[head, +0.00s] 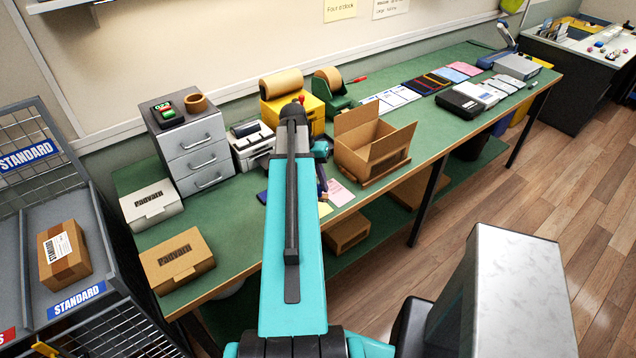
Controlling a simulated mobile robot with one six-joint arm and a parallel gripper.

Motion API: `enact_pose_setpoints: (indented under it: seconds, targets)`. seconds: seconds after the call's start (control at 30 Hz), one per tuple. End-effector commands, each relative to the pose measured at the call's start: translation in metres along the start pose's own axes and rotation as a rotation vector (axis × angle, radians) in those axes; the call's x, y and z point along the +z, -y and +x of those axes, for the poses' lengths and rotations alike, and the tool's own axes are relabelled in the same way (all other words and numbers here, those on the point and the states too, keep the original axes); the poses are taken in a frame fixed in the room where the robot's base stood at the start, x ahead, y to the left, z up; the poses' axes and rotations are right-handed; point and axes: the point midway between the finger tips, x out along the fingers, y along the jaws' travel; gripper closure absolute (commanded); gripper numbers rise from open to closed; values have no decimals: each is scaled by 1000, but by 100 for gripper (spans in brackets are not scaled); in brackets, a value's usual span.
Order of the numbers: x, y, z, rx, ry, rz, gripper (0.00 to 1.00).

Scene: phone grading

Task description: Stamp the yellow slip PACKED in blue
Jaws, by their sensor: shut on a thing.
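The yellow slip (325,209) lies on the green bench, partly hidden behind my teal arm. My gripper (322,178) shows only in part, just past the right side of the arm, above the bench and close to the slip. It is shut on a small dark stamp (323,191), mostly hidden; I cannot tell whether its face touches anything. A dark blue pad (262,198) shows at the left side of the arm.
An open cardboard box (372,160) stands right of the gripper. A label printer (250,145), a yellow tape dispenser (290,110) and a grey drawer unit (190,150) stand behind and left. Closed boxes (177,260) sit at the bench's left end. White sheets (390,99) lie farther right.

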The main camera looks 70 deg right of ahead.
Motion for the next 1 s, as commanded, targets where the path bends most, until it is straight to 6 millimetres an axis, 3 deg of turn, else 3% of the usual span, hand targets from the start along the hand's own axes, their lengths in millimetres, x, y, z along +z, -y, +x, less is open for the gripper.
enact_pose_setpoints:
  seconds: [0.5,1.0]
  targets:
    - [0,11,39,0,0,1,93]
    - [0,13,44,0,0,1,93]
